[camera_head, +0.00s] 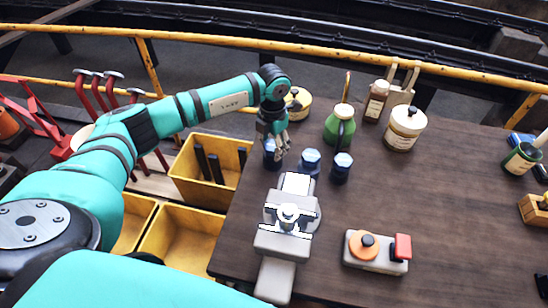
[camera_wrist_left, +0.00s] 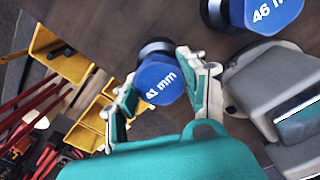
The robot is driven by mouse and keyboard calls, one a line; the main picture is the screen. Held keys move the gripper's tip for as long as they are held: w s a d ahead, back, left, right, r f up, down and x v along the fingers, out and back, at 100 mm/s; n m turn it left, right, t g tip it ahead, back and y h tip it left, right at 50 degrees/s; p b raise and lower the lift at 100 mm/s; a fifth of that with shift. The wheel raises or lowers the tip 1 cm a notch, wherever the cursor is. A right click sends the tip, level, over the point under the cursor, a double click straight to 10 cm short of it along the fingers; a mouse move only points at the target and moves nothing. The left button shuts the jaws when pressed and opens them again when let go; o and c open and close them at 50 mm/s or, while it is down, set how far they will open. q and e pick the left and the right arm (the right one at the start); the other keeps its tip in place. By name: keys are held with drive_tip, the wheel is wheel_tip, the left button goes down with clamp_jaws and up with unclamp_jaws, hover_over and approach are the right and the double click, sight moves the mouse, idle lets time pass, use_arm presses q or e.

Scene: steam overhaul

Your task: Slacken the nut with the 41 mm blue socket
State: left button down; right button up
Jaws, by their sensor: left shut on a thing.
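My left gripper (camera_head: 278,153) reaches down at the table's left part and is shut on the blue socket (camera_head: 270,158). In the left wrist view the socket (camera_wrist_left: 158,80) reads "41 mm" and sits upright between the two fingers. I cannot tell whether it touches the table. The 46 mm blue socket (camera_wrist_left: 262,12) stands close by; a middle blue socket (camera_head: 311,158) and a right one (camera_head: 342,166) show in the head view. A grey vise (camera_head: 283,241) in front holds a pale metal fitting (camera_head: 288,214), where the nut appears to be. My right gripper is out of view.
A grey box with an orange knob and red switch (camera_head: 376,251) lies right of the vise. A green oil can (camera_head: 340,126) and a cream jar (camera_head: 405,128) stand behind. Yellow bins (camera_head: 205,176) are off the table's left edge. The table's middle right is clear.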

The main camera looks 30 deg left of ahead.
use_arm(q)
drive_tip(key=shift+r+p, duration=1.75)
drive_tip(key=shift+r, duration=1.3)
drive_tip(key=shift+f, duration=0.1)
